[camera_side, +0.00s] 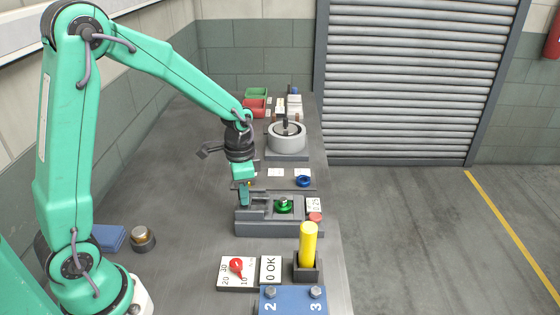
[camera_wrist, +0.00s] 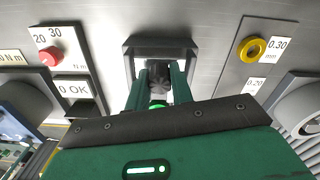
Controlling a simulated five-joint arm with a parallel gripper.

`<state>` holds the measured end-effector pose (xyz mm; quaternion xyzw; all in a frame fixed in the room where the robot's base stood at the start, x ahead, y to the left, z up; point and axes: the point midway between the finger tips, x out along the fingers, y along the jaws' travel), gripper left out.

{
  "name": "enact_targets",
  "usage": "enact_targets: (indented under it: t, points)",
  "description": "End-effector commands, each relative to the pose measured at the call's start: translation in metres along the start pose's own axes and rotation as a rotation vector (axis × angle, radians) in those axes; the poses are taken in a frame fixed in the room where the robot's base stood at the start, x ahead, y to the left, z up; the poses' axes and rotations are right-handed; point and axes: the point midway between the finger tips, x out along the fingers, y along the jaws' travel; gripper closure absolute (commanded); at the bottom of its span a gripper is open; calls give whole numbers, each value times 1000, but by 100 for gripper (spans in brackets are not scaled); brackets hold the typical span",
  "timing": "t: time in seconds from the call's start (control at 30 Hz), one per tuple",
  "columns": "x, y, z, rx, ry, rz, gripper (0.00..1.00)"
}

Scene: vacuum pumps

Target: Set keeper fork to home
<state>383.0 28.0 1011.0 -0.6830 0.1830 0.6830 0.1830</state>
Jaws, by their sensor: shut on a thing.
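My gripper (camera_side: 244,196) reaches down at the left end of the grey fixture (camera_side: 265,229). In the wrist view, my gripper's green fingers (camera_wrist: 161,84) are closed around a dark ribbed piece (camera_wrist: 158,92), which I take to be part of the keeper fork. A grey bracket-shaped frame (camera_wrist: 160,41) surrounds the far side of the fingers. A green spot shows below the held piece in the wrist view. The fork's full shape and its seating are hidden by the fingers.
A red-pointer dial (camera_side: 237,267) and yellow cylinder (camera_side: 308,244) stand in front.

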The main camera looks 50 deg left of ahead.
Motion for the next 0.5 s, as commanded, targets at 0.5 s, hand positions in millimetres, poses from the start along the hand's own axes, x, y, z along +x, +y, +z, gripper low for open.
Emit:
enact_targets:
  t: [0.5]
  points:
    - [0,15,-57,2,1,0,100]
